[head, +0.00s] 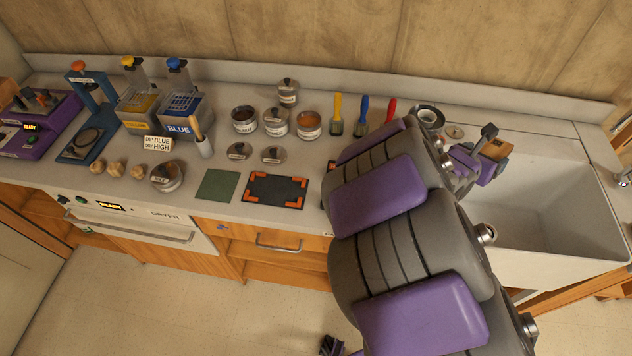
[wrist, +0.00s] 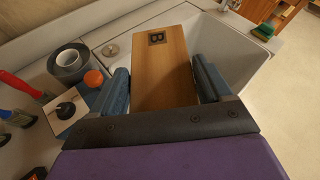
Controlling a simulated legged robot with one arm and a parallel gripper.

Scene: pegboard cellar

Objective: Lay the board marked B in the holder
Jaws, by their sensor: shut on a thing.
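My gripper (wrist: 162,82) is shut on a wooden board (wrist: 165,62) with a dark square label marked B near its far end. The board lies lengthwise between the two blue-grey fingers and points away from the wrist. In the head view my gripper (head: 485,160) is past my arm at the right, by the sink's left edge, with a small part of the board (head: 496,149) showing. A dark flat plate with orange corner pieces (head: 273,190), which looks like the holder, lies empty on the counter left of my arm.
The white sink (head: 540,205) is at the right. A green mat (head: 217,186) lies left of the plate. Cans (head: 276,123), lids, colored-handled brushes (head: 362,115) and a tape roll (wrist: 70,64) stand behind and beside my arm. My arm hides part of the counter.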

